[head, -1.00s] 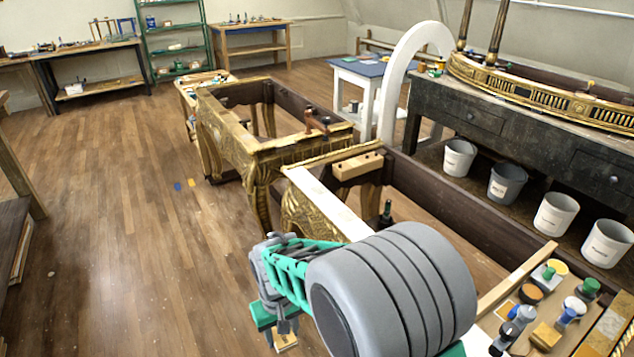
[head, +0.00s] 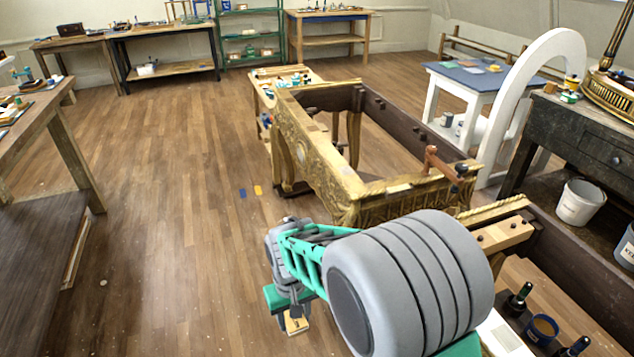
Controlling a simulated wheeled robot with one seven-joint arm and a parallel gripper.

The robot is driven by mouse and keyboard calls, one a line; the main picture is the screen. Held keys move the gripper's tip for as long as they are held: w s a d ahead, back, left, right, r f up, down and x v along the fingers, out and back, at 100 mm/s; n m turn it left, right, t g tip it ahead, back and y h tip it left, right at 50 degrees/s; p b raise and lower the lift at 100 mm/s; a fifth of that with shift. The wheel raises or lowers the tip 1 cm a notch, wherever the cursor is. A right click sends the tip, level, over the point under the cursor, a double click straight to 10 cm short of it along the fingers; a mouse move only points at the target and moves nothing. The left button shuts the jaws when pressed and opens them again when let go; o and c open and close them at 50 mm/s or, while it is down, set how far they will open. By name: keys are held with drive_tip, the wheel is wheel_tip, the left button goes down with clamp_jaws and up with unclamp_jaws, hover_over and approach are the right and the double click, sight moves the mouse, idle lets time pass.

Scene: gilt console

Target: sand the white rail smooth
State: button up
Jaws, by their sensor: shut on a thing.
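The white rail (head: 507,338) shows only as a short pale strip at the lower right, beside my large grey arm link, which hides most of it. My gripper (head: 291,314) hangs at the lower middle, left of that link and over the floor. It is shut on a small tan block (head: 296,326), of which only the lower part shows. The block looks like a sanding block, but its working face is hidden. The block is well apart from the visible part of the rail.
A gilt console frame (head: 335,175) stands just ahead, with a brown clamp (head: 440,168) at its near corner. A wooden bench (head: 60,135) stands at the left. A white arch (head: 535,75) and a dark bench (head: 590,130) are at the right. Open floor (head: 180,200) lies left of the console.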

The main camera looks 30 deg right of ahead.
drive_tip(key=s+d+r+m+p, duration=0.1)
drive_tip(key=s+d+r+m, duration=0.15)
drive_tip(key=d, duration=0.65)
drive_tip(key=s+d+r+m, duration=0.2)
drive_tip(key=d+r+m, duration=0.1)
drive_tip(key=d, duration=0.7)
drive_tip(key=s+d+r+m+p, duration=0.1)
drive_tip(key=s+d+r+m, duration=0.15)
drive_tip(key=d, duration=0.65)
drive_tip(key=s+d+r+m, duration=0.1)
drive_tip(key=s+d+m, duration=0.1)
drive_tip(key=s+d, duration=0.2)
drive_tip(key=s+d+r+m+b, duration=0.1)
drive_tip(key=s+d+m, duration=0.2)
drive_tip(key=s, duration=0.8)
drive_tip(key=s+d+r+m, duration=0.1)
drive_tip(key=s+d+m, duration=0.1)
drive_tip(key=s+d, duration=0.3)
drive_tip(key=s, duration=0.3)
drive_tip(key=shift+d+r+b, duration=0.25)
drive_tip(key=shift+d+b, duration=0.1)
drive_tip(key=shift+d, duration=0.05)
drive_tip(key=shift+w, duration=0.1)
